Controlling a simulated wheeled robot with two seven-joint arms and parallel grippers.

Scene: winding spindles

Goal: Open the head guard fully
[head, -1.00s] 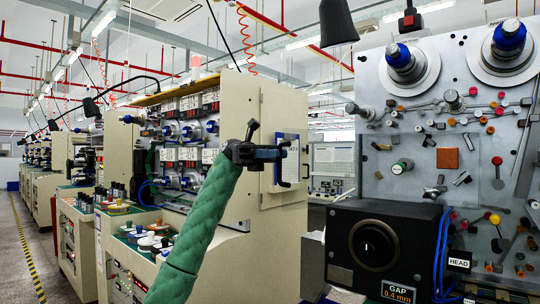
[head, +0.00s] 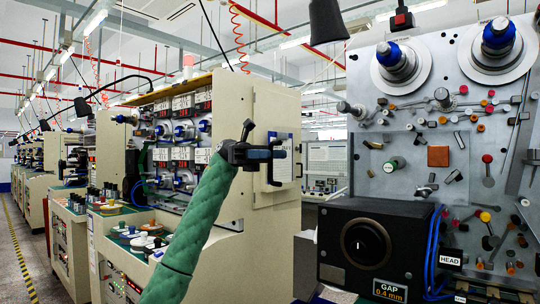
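The right-hand machine has a grey upright panel with spindles and rollers. A clear plate (head: 405,180), which looks like the head guard, lies over the middle of this panel; its edges are faint, and I cannot tell how far open it is. A HEAD label (head: 451,260) sits below it, beside a black box. My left gripper (head: 280,160), on a green-sleeved arm, is in the air left of the plate and well apart from it in the picture. Its black fingers look spread and empty, against a cream cabinet behind. My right gripper is out of view.
The black box (head: 370,243) with a round dial and a GAP 0.4 mm label juts out at the lower right. Blue cables (head: 433,250) run beside it. Cream machines (head: 255,210) line the left, with an aisle (head: 35,270) at far left.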

